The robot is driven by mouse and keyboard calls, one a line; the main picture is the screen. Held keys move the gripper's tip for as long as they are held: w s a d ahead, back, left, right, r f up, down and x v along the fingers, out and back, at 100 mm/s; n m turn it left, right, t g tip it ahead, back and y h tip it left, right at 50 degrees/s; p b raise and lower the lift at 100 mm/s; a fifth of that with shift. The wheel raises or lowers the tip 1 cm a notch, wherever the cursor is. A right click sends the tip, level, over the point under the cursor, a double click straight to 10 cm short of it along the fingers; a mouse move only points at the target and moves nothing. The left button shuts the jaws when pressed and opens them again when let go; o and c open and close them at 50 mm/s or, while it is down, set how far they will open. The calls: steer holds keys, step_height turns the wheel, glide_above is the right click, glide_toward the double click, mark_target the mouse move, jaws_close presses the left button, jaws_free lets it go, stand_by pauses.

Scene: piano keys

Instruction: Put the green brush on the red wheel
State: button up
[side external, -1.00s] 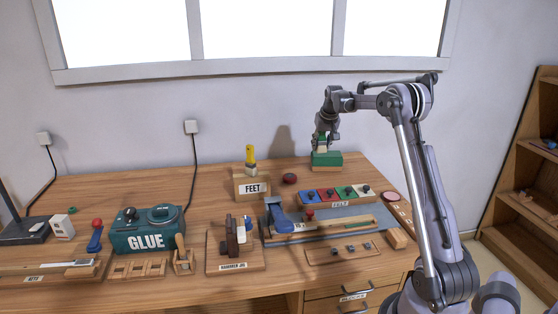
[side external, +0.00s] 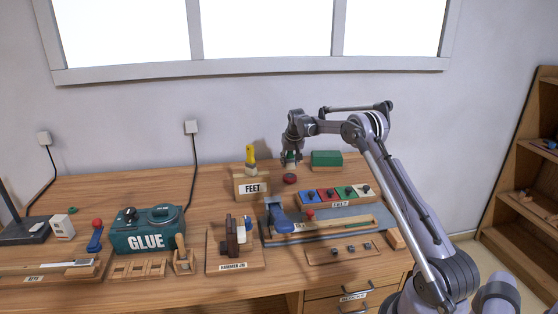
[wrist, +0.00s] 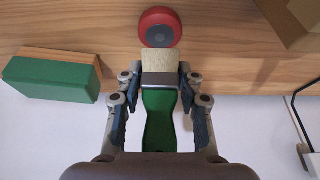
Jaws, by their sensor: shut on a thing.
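The green brush (wrist: 160,118) has a green handle, a grey band and pale bristles (wrist: 162,66). My gripper (wrist: 160,98) is shut on it, with one finger on each side. In the side external view, my gripper (side external: 290,160) holds the brush over the back of the bench, and its fingers hide most of the brush. The red wheel (side external: 289,178) lies flat on the bench just below it. In the wrist view the red wheel (wrist: 159,27), with its dark hub, shows just past the bristle end. I cannot tell whether bristles and wheel touch.
A green block (side external: 327,158) on a wooden base stands to the right of the wheel. The wooden FEET box (side external: 252,188) with a yellow-handled brush (side external: 250,155) stands to the left. A tray of coloured FELT squares (side external: 335,194) lies in front.

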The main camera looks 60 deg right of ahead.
mark_target(291, 162)
steer(key=shift+f, duration=1.4)
steer(key=shift+f, duration=0.2)
steer(key=o, duration=1.2)
steer(key=shift+r, duration=0.1)
